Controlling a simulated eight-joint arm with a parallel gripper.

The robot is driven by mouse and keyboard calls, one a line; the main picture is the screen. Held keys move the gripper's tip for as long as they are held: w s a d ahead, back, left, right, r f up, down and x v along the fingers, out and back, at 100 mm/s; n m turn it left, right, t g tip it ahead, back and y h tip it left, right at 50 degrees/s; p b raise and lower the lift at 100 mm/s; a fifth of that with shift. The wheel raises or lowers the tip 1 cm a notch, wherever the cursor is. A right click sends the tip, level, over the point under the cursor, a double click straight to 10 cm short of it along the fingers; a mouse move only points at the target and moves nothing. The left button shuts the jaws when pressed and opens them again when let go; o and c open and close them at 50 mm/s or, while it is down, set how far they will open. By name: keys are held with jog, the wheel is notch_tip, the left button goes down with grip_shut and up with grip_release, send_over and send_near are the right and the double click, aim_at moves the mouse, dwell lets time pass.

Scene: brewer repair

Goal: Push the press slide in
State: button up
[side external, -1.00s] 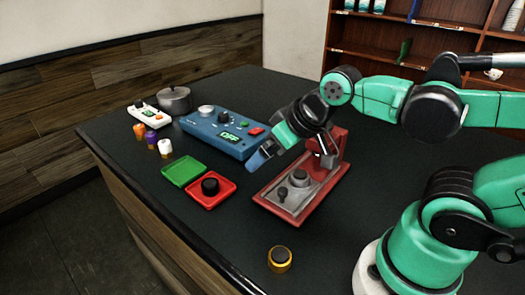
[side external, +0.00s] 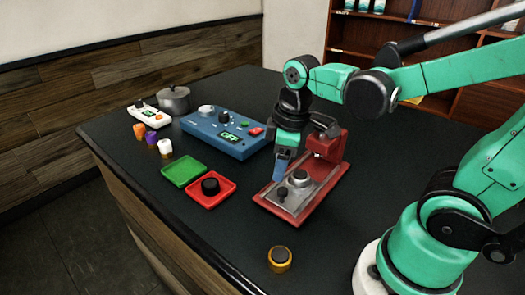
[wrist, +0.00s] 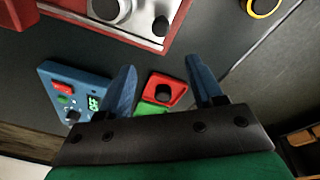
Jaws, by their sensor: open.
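The press has a red base (side external: 290,216) and a red upright (side external: 328,147). Its grey slide (side external: 307,187) lies on the base, with a round grey seat (side external: 300,176) and a small black knob (side external: 283,192) at the near end. The slide also shows at the top edge of the wrist view (wrist: 138,26), partly cut off. My gripper (side external: 280,178) points down at the left side of the press, close to the slide. Its blue fingers (wrist: 161,66) are apart with nothing between them. I cannot tell whether a finger touches the press.
A red tray (side external: 228,191) with a black round part and an empty green tray (side external: 184,170) lie left of the press. A blue control box (side external: 222,133) stands behind. A gold-ringed part (side external: 280,259) sits near the front edge. The table between is clear.

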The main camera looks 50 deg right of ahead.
aim_at(283, 190)
jog(key=n+g, duration=0.1)
jog(key=f+n+g, duration=0.1)
jog(key=shift+s+d+f+n, duration=0.15)
jog(key=shift+d+f+n, duration=0.15)
jog(key=shift+d, duration=0.1)
jog(key=shift+f, duration=2.7)
grip_shut()
